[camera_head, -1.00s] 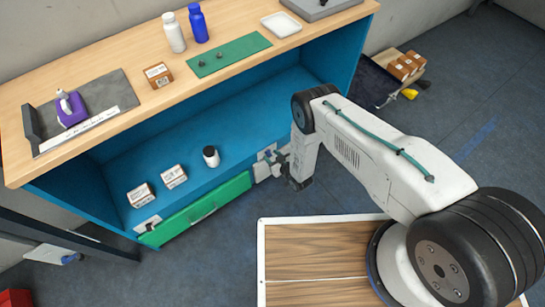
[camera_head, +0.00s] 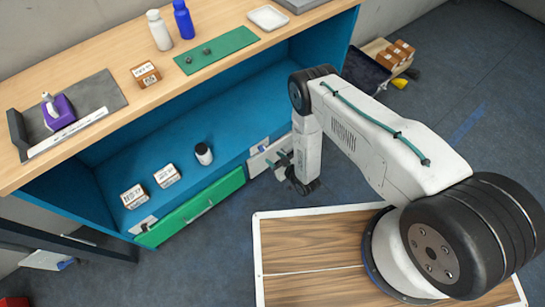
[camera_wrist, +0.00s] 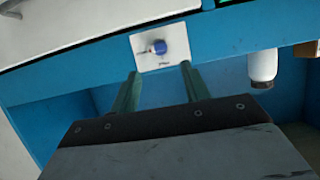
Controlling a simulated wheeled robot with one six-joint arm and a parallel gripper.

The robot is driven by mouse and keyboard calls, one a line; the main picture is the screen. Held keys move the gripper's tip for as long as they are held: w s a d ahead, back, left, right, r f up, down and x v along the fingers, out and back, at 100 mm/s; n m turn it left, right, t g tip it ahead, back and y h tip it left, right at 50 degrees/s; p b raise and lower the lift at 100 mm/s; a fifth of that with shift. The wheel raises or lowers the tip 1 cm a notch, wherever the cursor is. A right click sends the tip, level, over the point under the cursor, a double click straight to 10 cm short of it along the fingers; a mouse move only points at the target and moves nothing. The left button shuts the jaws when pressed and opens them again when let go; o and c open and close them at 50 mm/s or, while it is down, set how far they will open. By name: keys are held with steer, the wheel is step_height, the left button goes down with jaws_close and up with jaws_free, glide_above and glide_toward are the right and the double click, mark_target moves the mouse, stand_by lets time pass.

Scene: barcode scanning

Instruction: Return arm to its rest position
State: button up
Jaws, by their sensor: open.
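My gripper (camera_wrist: 158,80) is open in the wrist view, its two green fingers apart with nothing held between them. Beyond the fingertips is a white plate with a blue knob (camera_wrist: 158,47) on the blue cabinet face. In the head view my arm is folded over the wooden platform, and my gripper (camera_head: 283,162) hangs low in front of the cabinet's right end. Its fingers are small and partly hidden there.
The blue shelf (camera_head: 235,110) holds a white bottle with a dark cap (camera_head: 203,154) and two small labelled boxes (camera_head: 166,175). A green drawer (camera_head: 200,208) is below. The wooden top bears a scanner (camera_head: 58,112), bottles and a green mat (camera_head: 216,50). The floor at right is mostly clear.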

steer(key=shift+f, duration=0.1)
stand_by(0.4)
steer(key=s+d+f+g+h, duration=0.4)
steer(key=s+d+f+g, duration=0.1)
steer(key=s+g, duration=0.15)
steer(key=d+r+m+g+h, duration=0.1)
steer(key=d+r+g, duration=0.15)
steer(key=r, duration=1.15)
steer(key=d+r+m+g+h, duration=0.1)
steer(key=d+r+g+h, duration=0.15)
steer(key=r, duration=1.25)
steer(key=d+r+m+g+h, duration=0.15)
steer(key=d+r, duration=0.25)
steer(key=r, duration=1)
steer(key=s+d+r+m+t, duration=0.1)
steer(key=s+d+r, duration=0.1)
steer(key=s+r, duration=0.5)
steer(key=s+d+r+m+t+y, duration=0.1)
steer(key=s+r, duration=0.7)
steer(key=r, duration=0.8)
steer(key=s+d+r+m+t, duration=0.1)
steer(key=s+d+r, duration=0.2)
steer(key=s+r, duration=0.4)
steer(key=shift+s+d+r+y, duration=0.15)
steer(key=shift+d+r+y, duration=0.2)
steer(key=shift+r, duration=2)
